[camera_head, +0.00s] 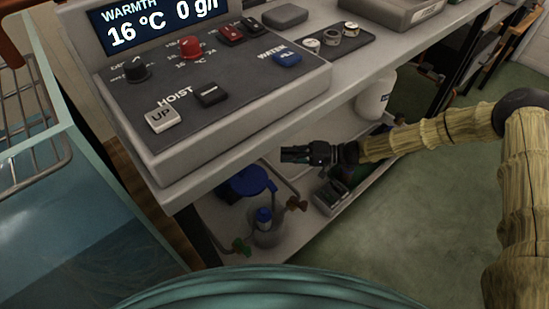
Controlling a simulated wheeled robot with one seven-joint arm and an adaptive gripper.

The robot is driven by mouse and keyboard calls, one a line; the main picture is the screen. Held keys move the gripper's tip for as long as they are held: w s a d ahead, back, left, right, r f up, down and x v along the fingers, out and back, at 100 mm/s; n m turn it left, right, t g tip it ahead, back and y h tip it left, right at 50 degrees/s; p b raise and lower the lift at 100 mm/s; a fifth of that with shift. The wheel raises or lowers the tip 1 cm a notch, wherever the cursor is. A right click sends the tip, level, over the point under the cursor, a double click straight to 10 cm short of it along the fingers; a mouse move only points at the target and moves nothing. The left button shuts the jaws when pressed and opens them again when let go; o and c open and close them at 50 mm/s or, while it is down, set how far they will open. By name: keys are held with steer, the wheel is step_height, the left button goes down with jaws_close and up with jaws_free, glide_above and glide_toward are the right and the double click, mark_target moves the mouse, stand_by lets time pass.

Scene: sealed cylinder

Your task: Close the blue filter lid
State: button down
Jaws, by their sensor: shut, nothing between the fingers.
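The blue filter lid (248,180) is a round blue disc on the lower shelf, under the control panel's bench. Dark parts show below its left edge, and the bench edge hides some of what is behind. I cannot tell how far the lid stands open. My gripper (287,154) is dark and shut, with nothing held. It points left, above and to the right of the lid in the picture, and looks apart from it.
The control panel (215,95) overhangs the shelf. A white jug (374,95) stands farther back. Green floor at right is clear.

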mark_target(253, 168)
steer(key=a+b, duration=0.1)
steer(key=a, duration=0.2)
steer(key=s+a+f+b, duration=0.1)
steer(key=a, duration=0.3)
steer(key=s+a+b, duration=0.1)
steer(key=a, duration=0.3)
steer(key=shift+f+b, duration=0.25)
steer(key=shift+b, duration=0.15)
steer(key=shift+s+a, duration=0.4)
steer(key=shift+s, duration=0.1)
